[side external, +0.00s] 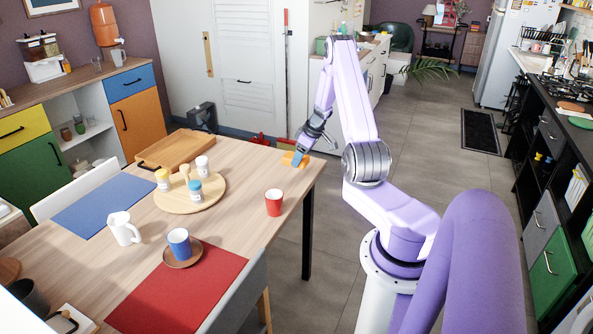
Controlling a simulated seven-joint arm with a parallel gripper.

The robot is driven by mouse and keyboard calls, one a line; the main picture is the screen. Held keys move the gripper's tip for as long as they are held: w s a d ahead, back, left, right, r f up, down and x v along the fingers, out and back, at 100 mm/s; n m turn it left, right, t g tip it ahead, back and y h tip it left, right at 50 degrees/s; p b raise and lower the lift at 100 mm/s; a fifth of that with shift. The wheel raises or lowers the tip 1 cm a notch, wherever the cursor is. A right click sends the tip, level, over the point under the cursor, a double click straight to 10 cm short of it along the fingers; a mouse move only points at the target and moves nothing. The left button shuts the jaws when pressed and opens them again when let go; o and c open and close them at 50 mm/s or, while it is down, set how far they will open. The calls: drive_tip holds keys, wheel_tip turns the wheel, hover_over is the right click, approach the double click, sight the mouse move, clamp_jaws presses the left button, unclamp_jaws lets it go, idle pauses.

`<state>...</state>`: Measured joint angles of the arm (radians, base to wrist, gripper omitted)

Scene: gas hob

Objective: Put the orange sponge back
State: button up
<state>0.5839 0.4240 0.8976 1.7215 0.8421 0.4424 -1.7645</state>
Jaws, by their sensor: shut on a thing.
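The orange sponge (288,157) is at the far right corner of the wooden dining table (235,160). My gripper (299,158) reaches down over it from above and is shut on it. The blue fingers cover the middle of the sponge, and orange shows on both sides of them. I cannot tell whether the sponge touches the tabletop or is held just above it.
A red cup (274,203) stands nearest the sponge. A round board (170,198) with several jars, a wooden tray (172,149), a white mug (124,229) and a blue cup (179,243) are further left. The hob counter (553,122) is at right.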

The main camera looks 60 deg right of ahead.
drive_tip(key=w+d+f, duration=0.1)
drive_tip(key=f, duration=0.1)
drive_tip(key=w+d+f, duration=0.2)
drive_tip(key=f, duration=0.1)
drive_tip(key=shift+f, duration=1.75)
drive_tip(key=shift+f, duration=0.15)
drive_tip(key=o, duration=0.9)
